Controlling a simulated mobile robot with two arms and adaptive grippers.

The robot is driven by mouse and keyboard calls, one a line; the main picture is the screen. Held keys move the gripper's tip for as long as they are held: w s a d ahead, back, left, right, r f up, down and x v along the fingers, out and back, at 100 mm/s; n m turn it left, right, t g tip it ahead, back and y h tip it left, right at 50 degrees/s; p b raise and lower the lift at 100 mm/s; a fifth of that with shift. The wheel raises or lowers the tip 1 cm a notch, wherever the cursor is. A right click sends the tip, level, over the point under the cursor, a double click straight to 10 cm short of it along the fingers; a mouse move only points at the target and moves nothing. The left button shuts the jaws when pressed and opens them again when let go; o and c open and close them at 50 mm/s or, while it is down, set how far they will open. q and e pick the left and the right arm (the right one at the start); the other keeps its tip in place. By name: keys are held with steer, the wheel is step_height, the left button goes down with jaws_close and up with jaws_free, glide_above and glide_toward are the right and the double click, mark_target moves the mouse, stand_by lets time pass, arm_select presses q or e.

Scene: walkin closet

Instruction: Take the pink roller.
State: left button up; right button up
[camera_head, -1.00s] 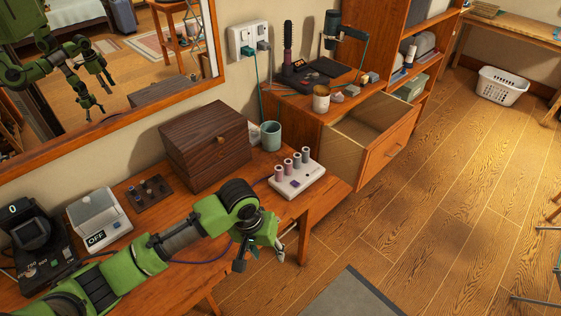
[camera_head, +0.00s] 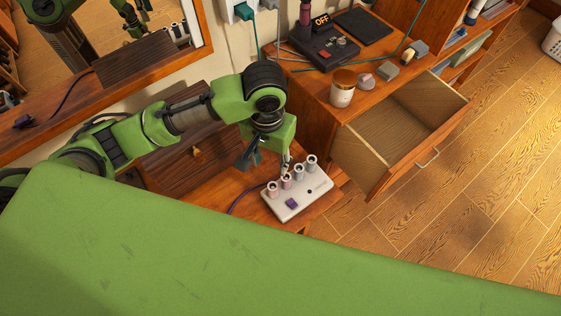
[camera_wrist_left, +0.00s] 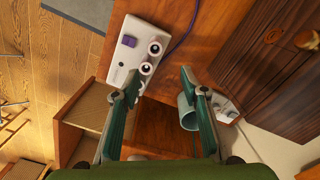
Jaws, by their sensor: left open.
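The white roller base (camera_head: 296,200) stands near the right end of the wooden desk, with several upright rollers in a row. The pink roller (camera_head: 272,189) is at the row's left end in the head view; its neighbour also looks pinkish, and the farther ones look greyer. My left gripper (camera_head: 267,163) is open and empty, just behind and above the row. In the left wrist view its spread fingers (camera_wrist_left: 160,78) are beside the base (camera_wrist_left: 115,65). One finger covers part of the row; I cannot tell which roller is pink there. My right gripper is not in view.
A dark wooden box (camera_head: 165,170) stands left of the rollers, partly behind my left arm. A cabinet's open drawer (camera_head: 400,124) is to the right. A green part of my body hides the foreground.

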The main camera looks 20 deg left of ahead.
mark_target(273, 187)
arm_select(q)
steer(key=f, duration=0.1)
steer(key=s+f, duration=0.1)
steer(key=f, duration=0.1)
steer(key=s+f, duration=0.1)
steer(key=f, duration=0.1)
steer(key=shift+p, duration=0.3)
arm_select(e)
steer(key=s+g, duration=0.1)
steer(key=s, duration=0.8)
arm_select(q)
steer(key=f, duration=0.2)
steer(key=shift+w+f, duration=0.3)
steer(key=shift+w, duration=0.05)
steer(key=shift+d+f+p, duration=0.2)
steer(key=shift+f+p, duration=0.3)
steer(key=shift+f, duration=0.45)
step_height(273, 187, down, 4)
steer(key=shift+d+r+p, duration=0.1)
steer(key=shift+d+p, duration=0.05)
steer(key=shift+p, duration=0.2)
steer(key=c, duration=0.9)
steer(key=shift+c, duration=1.2)
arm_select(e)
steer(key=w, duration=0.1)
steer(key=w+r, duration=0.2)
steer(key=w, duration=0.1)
